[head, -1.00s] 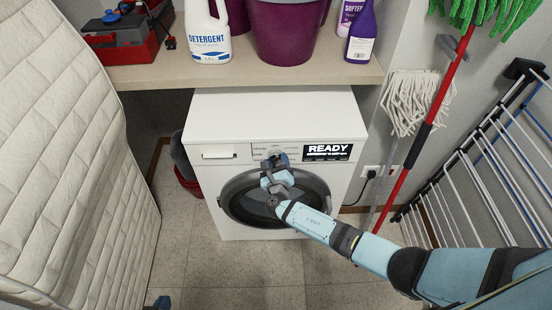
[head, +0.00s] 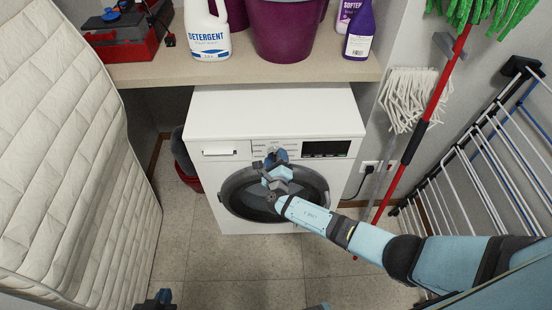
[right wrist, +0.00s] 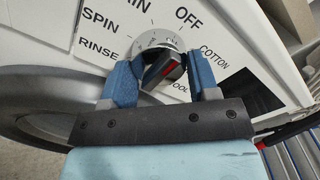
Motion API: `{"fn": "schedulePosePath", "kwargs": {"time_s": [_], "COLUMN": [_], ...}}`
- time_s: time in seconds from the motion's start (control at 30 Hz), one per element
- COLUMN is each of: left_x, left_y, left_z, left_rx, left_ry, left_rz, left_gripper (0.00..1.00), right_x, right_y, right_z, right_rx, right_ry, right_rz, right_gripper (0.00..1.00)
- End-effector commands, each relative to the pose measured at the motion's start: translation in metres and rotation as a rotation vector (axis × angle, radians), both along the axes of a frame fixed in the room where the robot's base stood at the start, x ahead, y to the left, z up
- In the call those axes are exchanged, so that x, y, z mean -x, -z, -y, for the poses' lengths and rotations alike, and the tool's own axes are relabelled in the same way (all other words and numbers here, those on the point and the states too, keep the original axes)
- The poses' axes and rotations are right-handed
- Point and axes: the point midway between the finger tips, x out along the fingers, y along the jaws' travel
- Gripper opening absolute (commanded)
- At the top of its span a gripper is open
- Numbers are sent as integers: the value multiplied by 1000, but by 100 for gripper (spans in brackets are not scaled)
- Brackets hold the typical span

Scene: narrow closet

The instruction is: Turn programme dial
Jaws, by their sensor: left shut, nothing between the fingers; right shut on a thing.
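The white washing machine (head: 215,130) stands under the shelf, its display (head: 326,149) dark and blank. In the right wrist view, the programme dial (right wrist: 164,70) is a dark knob with a red mark on a silver ring. Labels around it include OFF, COTTON, SPIN and RINSE; which one the mark faces I cannot tell. My right gripper (head: 276,157) is at the front panel, its blue fingers (right wrist: 164,80) shut on the knob, one on each side. In the head view it hides the dial. My left gripper (head: 158,299) is shut and empty at the bottom edge, far from the machine.
The shelf (head: 160,77) above holds a detergent bottle (head: 208,35), a purple bucket (head: 283,30), a softener bottle (head: 358,35) and a red toolbox (head: 130,45). A mattress (head: 70,170) is at left; a mop (head: 403,100) and drying rack (head: 480,150) are at right.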

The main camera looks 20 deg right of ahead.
Motion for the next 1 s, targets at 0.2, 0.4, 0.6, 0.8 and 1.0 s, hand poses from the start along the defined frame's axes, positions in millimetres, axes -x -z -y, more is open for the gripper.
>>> {"fn": "schedulePosePath", "kwargs": {"time_s": [0.2, 0.4, 0.6, 0.8, 1.0], "left_x": [0, 0, 0, 1, 1], "left_y": [-1, -1, -1, -3, -4], "left_z": [0, 0, -1, -1, 0], "left_rx": [1, 0, -1, -2, -2], "left_ry": [0, 0, 1, 1, 1], "left_rz": [2, 1, -2, -5, -4], "left_gripper": [0, 0, 0, 0, 0], "right_x": [-1, 0, 16, 58, 99], "right_y": [-1, -1, 0, 0, 0], "right_z": [1, 1, -4, -15, -28], "right_rx": [1, 0, -2, -3, -1], "right_ry": [2, 1, 1, 1, -1], "right_rz": [2, 1, 0, -1, 0], "right_gripper": [78, 78, 78, 78, 78]}}
